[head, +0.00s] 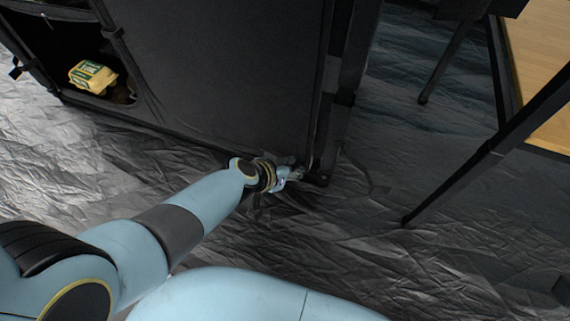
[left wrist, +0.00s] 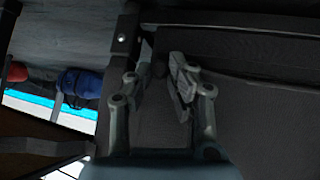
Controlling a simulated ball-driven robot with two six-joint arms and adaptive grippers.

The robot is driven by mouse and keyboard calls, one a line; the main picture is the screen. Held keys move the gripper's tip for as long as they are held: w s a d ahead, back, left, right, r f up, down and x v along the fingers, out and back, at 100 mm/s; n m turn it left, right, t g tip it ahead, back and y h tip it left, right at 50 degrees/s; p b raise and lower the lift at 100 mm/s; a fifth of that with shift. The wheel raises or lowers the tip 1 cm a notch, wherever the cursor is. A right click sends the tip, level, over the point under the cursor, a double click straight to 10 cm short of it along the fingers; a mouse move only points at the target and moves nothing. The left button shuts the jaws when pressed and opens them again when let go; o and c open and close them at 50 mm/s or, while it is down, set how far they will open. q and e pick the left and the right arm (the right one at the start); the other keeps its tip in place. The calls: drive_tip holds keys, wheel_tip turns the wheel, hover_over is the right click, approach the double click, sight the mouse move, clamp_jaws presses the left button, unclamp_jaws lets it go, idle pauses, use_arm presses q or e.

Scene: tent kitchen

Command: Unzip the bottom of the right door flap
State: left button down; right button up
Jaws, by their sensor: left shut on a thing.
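The right door flap (head: 235,70) is a dark fabric panel on the front of a black fabric cabinet. It hangs closed over the right part, and its bottom edge is near the floor. My left gripper (head: 298,174) is low at the flap's bottom right corner, beside the dark corner post. In the left wrist view its fingers (left wrist: 162,80) are close together on something small and dark at the flap's bottom zip. The zip pull itself is too dark to make out. My right gripper is not in view.
An open compartment (head: 50,45) at the left holds a yellow and green package (head: 92,76). A wooden-topped table (head: 540,60) with dark legs stands at the right. Crinkled dark sheeting (head: 330,250) covers the floor, clear between cabinet and table.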

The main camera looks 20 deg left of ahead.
use_arm(q)
drive_tip(key=c, duration=1.5)
unclamp_jaws()
drive_tip(key=shift+d, duration=0.2)
drive_tip(key=v, duration=1.2)
drive_tip(key=shift+a, duration=0.1)
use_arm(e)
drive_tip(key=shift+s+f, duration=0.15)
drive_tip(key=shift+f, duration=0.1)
use_arm(q)
drive_tip(key=shift+w, duration=0.1)
